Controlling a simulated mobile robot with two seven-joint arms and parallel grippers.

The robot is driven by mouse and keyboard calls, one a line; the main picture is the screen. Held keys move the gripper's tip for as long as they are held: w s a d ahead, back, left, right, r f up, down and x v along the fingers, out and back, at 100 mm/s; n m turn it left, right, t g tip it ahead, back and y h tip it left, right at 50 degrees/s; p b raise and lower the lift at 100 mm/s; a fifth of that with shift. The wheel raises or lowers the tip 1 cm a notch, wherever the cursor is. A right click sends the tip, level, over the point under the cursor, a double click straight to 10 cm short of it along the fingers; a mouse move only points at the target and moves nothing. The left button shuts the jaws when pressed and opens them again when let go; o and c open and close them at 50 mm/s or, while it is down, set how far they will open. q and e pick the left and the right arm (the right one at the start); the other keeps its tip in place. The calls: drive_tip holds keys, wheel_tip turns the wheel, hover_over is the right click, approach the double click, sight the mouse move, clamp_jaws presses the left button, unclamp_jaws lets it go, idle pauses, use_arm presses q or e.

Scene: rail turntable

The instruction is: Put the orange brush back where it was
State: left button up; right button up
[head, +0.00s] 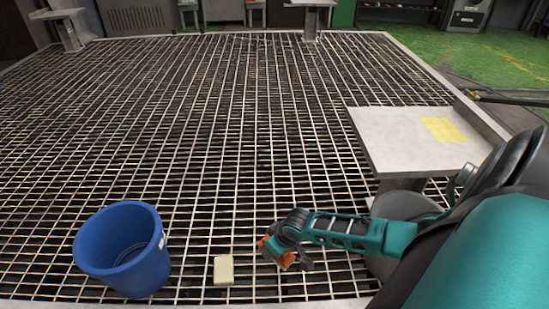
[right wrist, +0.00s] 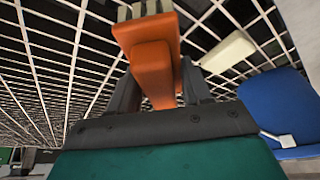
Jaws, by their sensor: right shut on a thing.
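The orange brush (right wrist: 152,70) is between the dark fingers of my right gripper (right wrist: 160,88) in the right wrist view. The gripper is shut on it. Pale bristles show at the brush's far end. In the head view my right gripper (head: 291,248) is low over the metal grating, right of a cream block. Only small orange parts of the brush (head: 268,246) show there, the rest hidden by the gripper. A yellow patch (head: 443,130) lies on the grey side table (head: 385,148), with nothing on it. My left gripper is not in view.
A blue bucket (head: 141,262) stands on the grating (head: 200,130) at the front left; it also shows in the right wrist view (right wrist: 272,105). The cream block (head: 223,270) lies between bucket and gripper. The grating behind them is largely clear.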

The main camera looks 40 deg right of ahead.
wheel_tip(320, 180, down, 2)
drive_tip(key=shift+f+b, duration=0.4)
drive_tip(key=shift+f, duration=0.05)
wheel_tip(320, 180, down, 4)
drive_tip(key=shift+r+b, duration=0.2)
drive_tip(key=shift+b, duration=0.85)
drive_tip(key=shift+f, duration=0.25)
drive_tip(key=shift+r, duration=0.1)
drive_tip(key=o, duration=0.9)
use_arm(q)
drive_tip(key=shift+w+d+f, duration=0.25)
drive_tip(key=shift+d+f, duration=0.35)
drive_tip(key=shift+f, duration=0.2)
use_arm(e)
drive_tip(key=shift+o, duration=0.2)
